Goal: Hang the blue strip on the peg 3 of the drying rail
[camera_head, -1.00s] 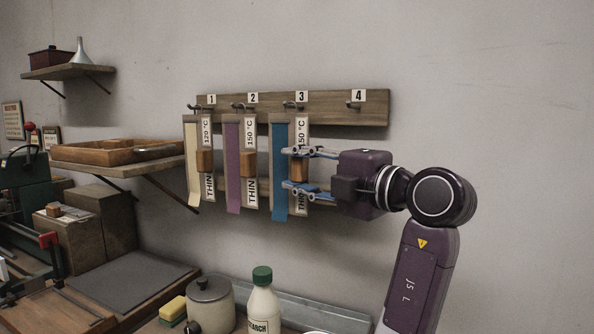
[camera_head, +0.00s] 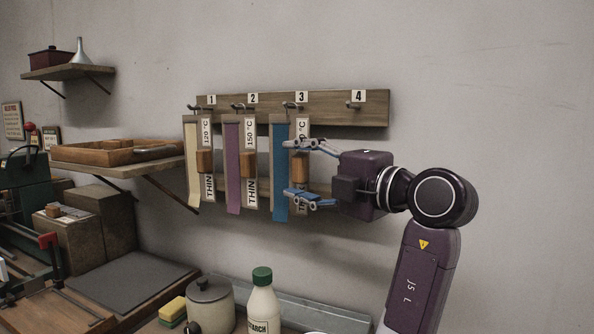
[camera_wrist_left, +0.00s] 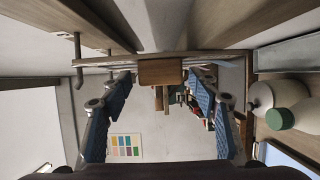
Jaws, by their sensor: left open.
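The blue strip (camera_head: 279,172) hangs straight down from peg 3 (camera_head: 292,106) of the drying rail (camera_head: 325,107), with a label card and a small wooden block (camera_head: 300,170) beside it. My left gripper (camera_head: 300,170) is open, its fingers above and below the wooden block and apart from it. In the left wrist view the open fingers (camera_wrist_left: 162,105) stand on either side of the wooden block (camera_wrist_left: 160,72). The blue strip cannot be made out clearly there. My right gripper is not in view.
A cream strip (camera_head: 193,165) hangs at peg 1 and a purple strip (camera_head: 233,165) at peg 2, each with a card and block. Peg 4 (camera_head: 352,105) is bare. Below stand a white bottle (camera_head: 263,308), a lidded pot (camera_head: 211,305) and a sponge (camera_head: 173,309).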

